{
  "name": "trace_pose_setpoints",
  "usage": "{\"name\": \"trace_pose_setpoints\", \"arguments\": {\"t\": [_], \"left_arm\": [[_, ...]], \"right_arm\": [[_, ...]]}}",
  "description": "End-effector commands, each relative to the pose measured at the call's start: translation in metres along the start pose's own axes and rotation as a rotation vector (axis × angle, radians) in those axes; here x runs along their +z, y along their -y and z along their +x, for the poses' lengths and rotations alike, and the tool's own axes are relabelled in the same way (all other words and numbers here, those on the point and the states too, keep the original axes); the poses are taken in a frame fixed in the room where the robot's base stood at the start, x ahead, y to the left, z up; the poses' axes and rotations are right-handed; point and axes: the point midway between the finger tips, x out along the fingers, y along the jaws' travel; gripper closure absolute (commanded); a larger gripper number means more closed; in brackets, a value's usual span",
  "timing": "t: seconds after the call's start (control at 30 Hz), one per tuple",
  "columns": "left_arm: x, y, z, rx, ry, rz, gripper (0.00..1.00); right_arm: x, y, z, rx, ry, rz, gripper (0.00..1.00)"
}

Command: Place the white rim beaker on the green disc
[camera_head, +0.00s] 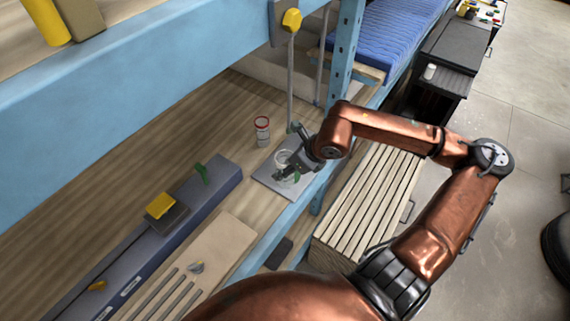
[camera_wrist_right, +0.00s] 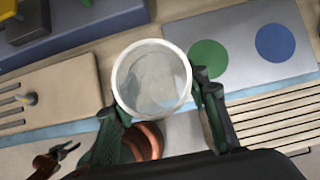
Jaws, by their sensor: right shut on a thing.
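The white rim beaker (camera_wrist_right: 152,80) is clear with a white rim. It sits between the fingers of my right gripper (camera_wrist_right: 160,105), which is shut on it. In the head view the beaker (camera_head: 282,158) and the right gripper (camera_head: 290,165) are over the grey plate (camera_head: 268,182). The green disc (camera_wrist_right: 207,57) lies on this plate, just right of the beaker in the wrist view, partly covered by a finger. I cannot tell the beaker's height above the plate.
A blue disc (camera_wrist_right: 275,42) lies on the same plate. A red-rimmed beaker (camera_head: 262,130) stands on the wooden shelf behind it. A tan slotted board (camera_head: 222,246) and a long grey-blue block (camera_head: 222,178) lie to the left. A thin upright rod (camera_head: 290,85) stands behind the gripper.

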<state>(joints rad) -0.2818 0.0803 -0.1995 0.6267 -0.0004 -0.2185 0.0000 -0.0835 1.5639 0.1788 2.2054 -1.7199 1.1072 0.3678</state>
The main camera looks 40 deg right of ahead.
Motion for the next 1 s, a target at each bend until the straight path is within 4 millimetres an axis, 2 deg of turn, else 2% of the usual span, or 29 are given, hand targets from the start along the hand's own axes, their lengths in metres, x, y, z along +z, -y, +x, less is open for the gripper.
{"name": "trace_pose_setpoints", "arguments": {"t": [0.2, 0.3, 0.4, 0.5, 0.7, 0.83, 1.0], "left_arm": [[0.034, -0.003, -0.014, 0.003, 0.043, -0.009, 0.6], [0.041, -0.004, -0.019, 0.004, 0.051, -0.01, 0.6], [0.037, -0.004, -0.022, 0.003, 0.048, -0.009, 0.6], [0.026, -0.002, -0.024, 0.002, 0.034, -0.007, 0.6], [0.003, -0.001, -0.025, 0.001, 0.004, -0.003, 0.6], [0.003, -0.001, -0.027, 0.001, 0.004, -0.002, 0.6], [0.011, -0.001, -0.038, 0.002, 0.015, -0.004, 0.6]], "right_arm": [[0.013, 0.044, 0.032, 0.002, 0.003, 0.003, 0.84], [0.017, 0.064, 0.047, 0.003, 0.003, 0.005, 0.84], [0.01, 0.076, 0.069, 0.004, 0.001, 0.004, 0.84], [0.006, 0.088, 0.085, 0.002, 0.001, 0.004, 0.84], [0.003, 0.1, 0.101, 0.0, 0.002, 0.002, 0.84], [0.001, 0.105, 0.108, 0.0, 0.001, 0.002, 0.84], [-0.012, 0.103, 0.127, 0.003, 0.0, 0.003, 0.84]]}}
